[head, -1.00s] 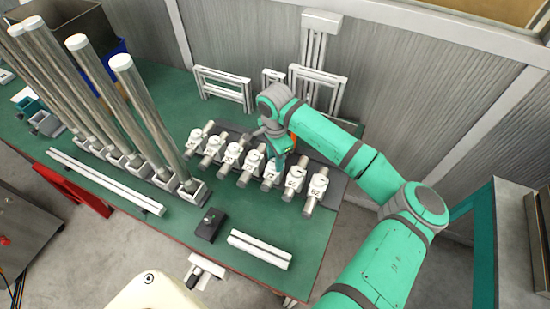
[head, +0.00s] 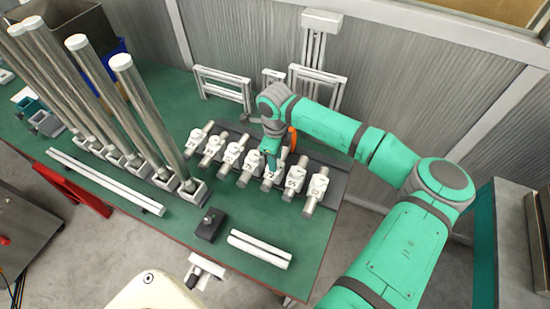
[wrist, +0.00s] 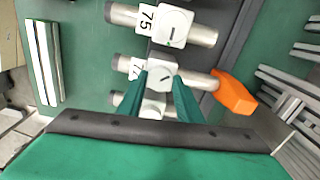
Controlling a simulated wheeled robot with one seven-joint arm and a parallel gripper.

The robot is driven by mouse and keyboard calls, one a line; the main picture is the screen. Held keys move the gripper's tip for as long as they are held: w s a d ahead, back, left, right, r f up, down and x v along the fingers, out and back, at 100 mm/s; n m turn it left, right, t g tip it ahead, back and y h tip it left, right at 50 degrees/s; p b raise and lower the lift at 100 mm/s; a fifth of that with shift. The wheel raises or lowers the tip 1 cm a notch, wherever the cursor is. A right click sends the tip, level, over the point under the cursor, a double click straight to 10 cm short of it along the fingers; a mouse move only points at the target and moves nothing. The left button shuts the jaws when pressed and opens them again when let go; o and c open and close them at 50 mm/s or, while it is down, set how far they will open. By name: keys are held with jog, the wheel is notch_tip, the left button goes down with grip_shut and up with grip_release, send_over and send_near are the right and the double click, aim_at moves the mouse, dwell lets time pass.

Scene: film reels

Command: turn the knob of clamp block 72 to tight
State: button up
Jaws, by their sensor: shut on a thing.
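In the wrist view, a white clamp block (wrist: 153,75) sits on a metal rod, with a round white knob (wrist: 164,76) marked by a slanted dark line. Its label is partly hidden; a 7 shows, and I cannot read the second digit surely. The two teal fingers of my gripper (wrist: 164,82) are shut on this knob, one on each side. In the head view, my gripper (head: 272,160) points down onto a block in the row, right of the middle, and hides most of it. Clamp block 75 (wrist: 170,24) stands beside it in the wrist view.
Several similar clamp blocks line the dark rack (head: 328,174). An orange piece (wrist: 235,92) lies close to the gripped block's rod end. Tall tubes (head: 150,118) stand at left. A small dark box (head: 210,225) and white bars (head: 260,249) lie in front.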

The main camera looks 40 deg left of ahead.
jog(key=m, duration=0.6)
jog(key=shift+m, duration=0.3)
jog(key=m, duration=0.6)
jog(key=shift+s, duration=0.1)
jog(key=m, duration=0.6)
jog(key=shift+m, duration=0.3)
jog(key=m, duration=0.6)
jog(key=shift+m, duration=0.4)
jog(key=o, duration=1)
jog(key=shift+o, duration=0.2)
jog(key=shift+r, duration=0.1)
